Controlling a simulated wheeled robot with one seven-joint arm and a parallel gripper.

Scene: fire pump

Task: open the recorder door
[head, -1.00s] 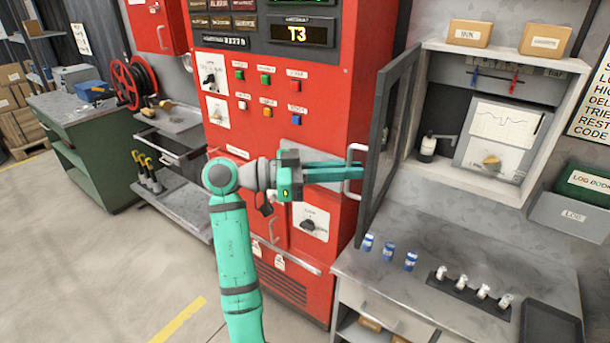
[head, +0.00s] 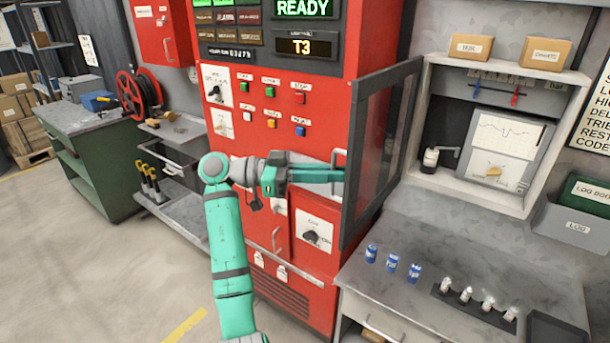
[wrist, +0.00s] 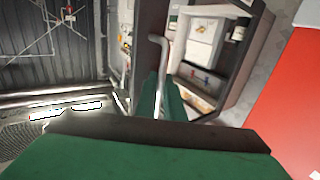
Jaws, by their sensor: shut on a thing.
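The recorder door (head: 383,150) is a dark-framed glass panel, swung wide open on the left side of the white recorder cabinet (head: 428,100). It stands out in front of the red pump panel. My gripper (head: 338,174) is at the door's outer face, shut on its pale bar handle (head: 335,158). In the wrist view the handle (wrist: 160,45) rises from between my green fingers (wrist: 160,100). The open cabinet shows a chart recorder (head: 497,150) with a paper trace and a small dark bottle (head: 432,158). The exact finger contact is partly hidden.
The red panel (head: 290,130) with buttons and switches stands close behind my arm. Below the cabinet, a grey counter (head: 400,285) holds blue-labelled containers (head: 392,262) and a rack of small vials (head: 475,300). Two boxes (head: 470,46) sit on top of the cabinet.

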